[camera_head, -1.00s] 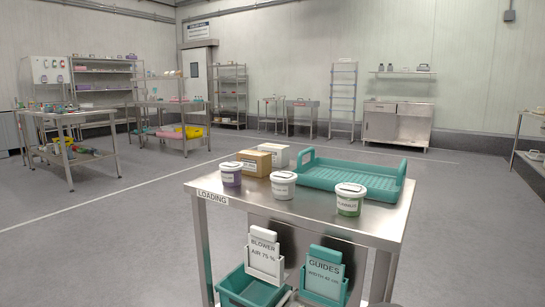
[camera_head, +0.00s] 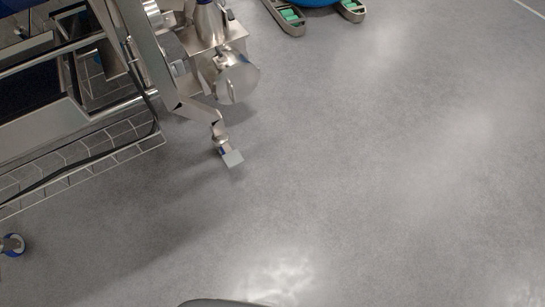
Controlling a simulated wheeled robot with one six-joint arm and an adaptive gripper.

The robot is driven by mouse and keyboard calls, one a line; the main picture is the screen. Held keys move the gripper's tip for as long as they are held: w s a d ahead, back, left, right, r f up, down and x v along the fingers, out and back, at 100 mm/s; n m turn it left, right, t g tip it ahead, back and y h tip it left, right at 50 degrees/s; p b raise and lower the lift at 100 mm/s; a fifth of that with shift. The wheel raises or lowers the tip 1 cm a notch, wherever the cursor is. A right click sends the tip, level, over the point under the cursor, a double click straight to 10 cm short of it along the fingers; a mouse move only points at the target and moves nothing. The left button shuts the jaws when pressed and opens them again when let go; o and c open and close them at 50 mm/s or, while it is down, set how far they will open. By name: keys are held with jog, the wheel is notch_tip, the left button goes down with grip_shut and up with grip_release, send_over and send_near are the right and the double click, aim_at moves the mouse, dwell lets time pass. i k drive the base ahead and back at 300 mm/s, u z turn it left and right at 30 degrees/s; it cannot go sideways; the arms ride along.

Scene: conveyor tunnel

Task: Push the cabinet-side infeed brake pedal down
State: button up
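A small flat grey plate (camera_head: 232,158) sits at the lower end of a bent metal lever (camera_head: 203,114), just above the floor, left of the picture's middle. It looks like a pedal, but no label shows that it is the cabinet-side infeed brake pedal. It stands out from the metal machine frame (camera_head: 135,50). My gripper is not in view.
A round metal disc (camera_head: 238,82) hangs above the lever. A wire rack (camera_head: 85,160) runs along the machine's lower side. A round blue-and-metal part (camera_head: 12,244) is at the left edge. Grey feet with green inserts (camera_head: 291,17) stand at the top. The grey floor (camera_head: 380,180) is clear to the right.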

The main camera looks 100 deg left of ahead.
aim_at(232, 158)
jog(key=u, duration=3.85)
